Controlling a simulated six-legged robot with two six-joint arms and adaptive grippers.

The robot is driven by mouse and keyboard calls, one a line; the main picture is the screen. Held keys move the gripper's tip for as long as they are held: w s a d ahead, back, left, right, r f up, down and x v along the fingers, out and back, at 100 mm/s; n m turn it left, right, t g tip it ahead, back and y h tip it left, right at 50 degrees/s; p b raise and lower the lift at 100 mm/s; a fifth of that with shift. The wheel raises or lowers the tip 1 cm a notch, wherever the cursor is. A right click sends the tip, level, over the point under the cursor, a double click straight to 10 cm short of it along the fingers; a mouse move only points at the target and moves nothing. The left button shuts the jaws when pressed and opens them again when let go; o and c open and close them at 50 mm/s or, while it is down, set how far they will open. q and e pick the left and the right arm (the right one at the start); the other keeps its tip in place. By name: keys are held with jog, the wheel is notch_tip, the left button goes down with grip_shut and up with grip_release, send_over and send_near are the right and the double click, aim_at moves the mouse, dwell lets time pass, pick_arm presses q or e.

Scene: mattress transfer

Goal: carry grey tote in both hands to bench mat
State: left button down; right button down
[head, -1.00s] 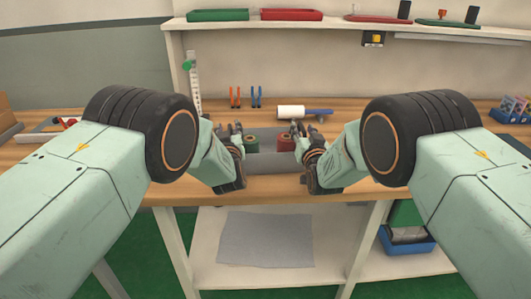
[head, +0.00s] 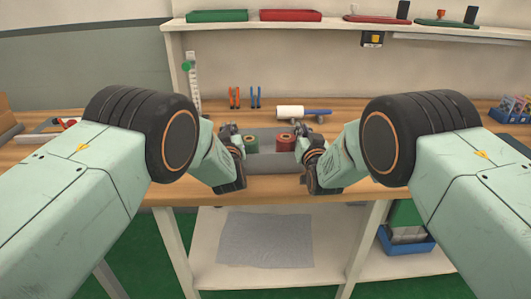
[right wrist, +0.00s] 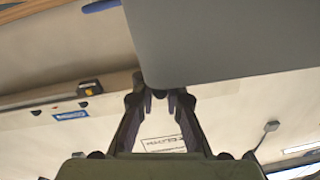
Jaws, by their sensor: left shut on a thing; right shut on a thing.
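The grey tote (head: 275,164) is at the front middle of the wooden bench in the head view, between my grippers. A green spool (head: 251,145) and a red spool (head: 285,142) show inside it. My left gripper (head: 229,131) is shut on the tote's left side. My right gripper (head: 302,143) is shut on its right side. In the right wrist view, the tote's plain grey wall (right wrist: 230,40) fills the upper right, its edge at the fingertips (right wrist: 160,94). I cannot tell whether the tote's base touches the bench. I cannot make out a mat on the bench top.
Behind the tote lie a white roller with a blue handle (head: 291,112) and upright orange (head: 234,97) and blue (head: 255,97) clamps. A blue bin (head: 508,112) stands at the right. A grey sheet (head: 265,240) lies on the lower shelf. Bench top left of the tote looks partly clear.

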pick_arm(q)
jog(key=shift+w+a+r, duration=0.1)
jog(key=shift+a+r, duration=0.05)
jog(key=shift+r, duration=0.05)
pick_arm(e)
jog(key=shift+w+d+r, duration=0.1)
jog(key=shift+r, duration=0.15)
